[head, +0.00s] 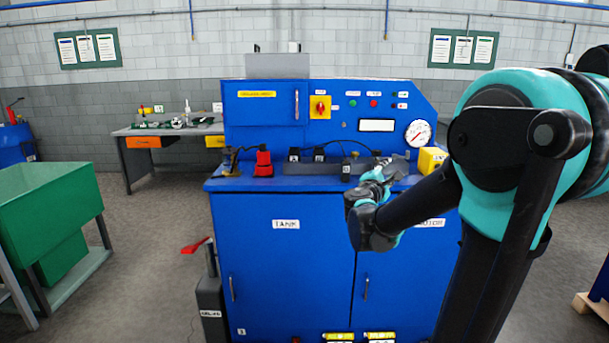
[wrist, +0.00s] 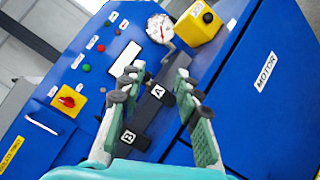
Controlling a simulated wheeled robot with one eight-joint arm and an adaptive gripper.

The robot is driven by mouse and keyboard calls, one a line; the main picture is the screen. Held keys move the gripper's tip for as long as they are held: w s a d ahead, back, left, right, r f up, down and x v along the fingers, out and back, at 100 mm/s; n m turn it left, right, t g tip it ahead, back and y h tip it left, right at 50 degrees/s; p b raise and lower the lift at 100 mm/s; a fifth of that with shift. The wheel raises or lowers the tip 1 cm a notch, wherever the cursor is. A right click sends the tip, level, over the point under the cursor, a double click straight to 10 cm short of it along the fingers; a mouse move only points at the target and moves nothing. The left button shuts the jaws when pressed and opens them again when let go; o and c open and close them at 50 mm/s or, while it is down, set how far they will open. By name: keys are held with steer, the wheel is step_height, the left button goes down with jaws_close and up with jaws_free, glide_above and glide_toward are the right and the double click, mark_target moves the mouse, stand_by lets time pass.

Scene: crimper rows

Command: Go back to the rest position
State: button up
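My gripper (wrist: 160,76) is open in the wrist view, with its two green and grey fingers spread apart and nothing held between them. Beyond the gap lies a dark strip with blocks labelled A (wrist: 158,91) and B (wrist: 129,136) on the blue machine's ledge. In the head view my gripper (head: 395,167) hangs over the right part of the ledge of the blue machine (head: 285,255), and my arm reaches to it from the right. Its fingertips are small there, and whether they touch anything is unclear.
A gauge (head: 418,133) and a yellow box (head: 431,160) stand close right of my gripper. A red part (head: 263,162) is at the ledge's left. A workbench (head: 170,130) is behind left, a green bin (head: 50,215) at left. Floor between bin and machine is mostly clear.

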steer(key=s+d+f+m+g, duration=0.5)
steer(key=s+f+m, duration=0.35)
steer(key=f, duration=0.25)
steer(key=s+a+f+m+g+y, duration=0.2)
steer(key=s+f+m+y, duration=0.1)
steer(key=s+f, duration=0.35)
steer(key=s+a+f+m+g+y, duration=0.2)
steer(key=s+f+g, duration=0.1)
steer(key=s+f, duration=0.4)
steer(key=s+a+f+m+g+y, duration=0.1)
steer(key=s+a+f+m+y, duration=0.2)
steer(key=s+a+f+y, duration=0.2)
steer(key=s+a+f, duration=0.1)
steer(key=s+a, duration=0.1)
steer(key=a, duration=0.1)
steer(key=shift+s+f+g, duration=0.25)
steer(key=shift+g, duration=0.15)
